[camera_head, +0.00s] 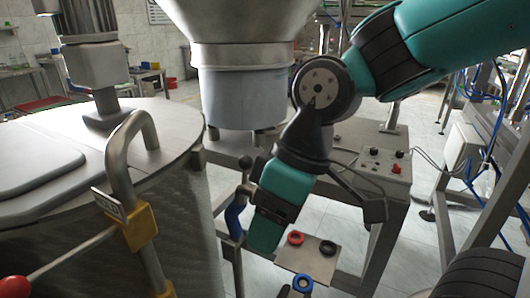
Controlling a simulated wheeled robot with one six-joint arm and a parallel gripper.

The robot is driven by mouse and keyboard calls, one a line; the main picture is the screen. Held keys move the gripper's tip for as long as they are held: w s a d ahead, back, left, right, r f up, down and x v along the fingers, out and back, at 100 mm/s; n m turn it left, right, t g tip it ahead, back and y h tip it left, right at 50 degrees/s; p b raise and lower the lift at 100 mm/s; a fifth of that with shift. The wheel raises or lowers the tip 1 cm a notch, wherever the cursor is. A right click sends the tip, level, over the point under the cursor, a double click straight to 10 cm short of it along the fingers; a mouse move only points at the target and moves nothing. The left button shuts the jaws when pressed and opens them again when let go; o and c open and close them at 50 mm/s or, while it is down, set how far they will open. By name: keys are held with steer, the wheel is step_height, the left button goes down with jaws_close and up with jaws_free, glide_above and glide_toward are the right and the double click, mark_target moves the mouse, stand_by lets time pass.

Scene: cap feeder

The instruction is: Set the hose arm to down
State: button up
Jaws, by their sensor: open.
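What looks like the hose arm (62,256) is a thin metal rod with a red ball knob (14,287) at its end. It runs from a yellow block (134,227) down to the lower left and is cut by the picture's edge near the knob. My gripper (267,215) hangs at the middle, to the right of the pipe and well apart from the rod. It is open, and I see nothing held in it. Its fingertips are not clearly visible.
A large steel drum (110,140) fills the left. A steel hopper (240,85) hangs behind my arm. A blue-handled lever (235,215) stands close left of my gripper. A plate (300,262) with coloured rings lies below. A control box (375,165) with a red button stands right.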

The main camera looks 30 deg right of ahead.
steer(key=w+d+r+n+p, duration=0.3)
steer(key=w+d+r+p, duration=0.25)
steer(key=w+p, duration=0.35)
steer(key=w+d+r+n+p, duration=0.3)
steer(key=w+d+r+p, duration=0.3)
steer(key=w, duration=0.4)
steer(key=shift+t, duration=0.3)
steer(key=x, duration=0.6)
steer(key=a+p+x, duration=0.1)
steer(key=x, duration=0.4)
steer(key=p+x, duration=0.1)
steer(key=x, duration=0.5)
steer(key=shift+w+a, duration=0.15)
steer(key=shift+a, duration=0.25)
jaws_close()
steer(key=shift+f, duration=0.1)
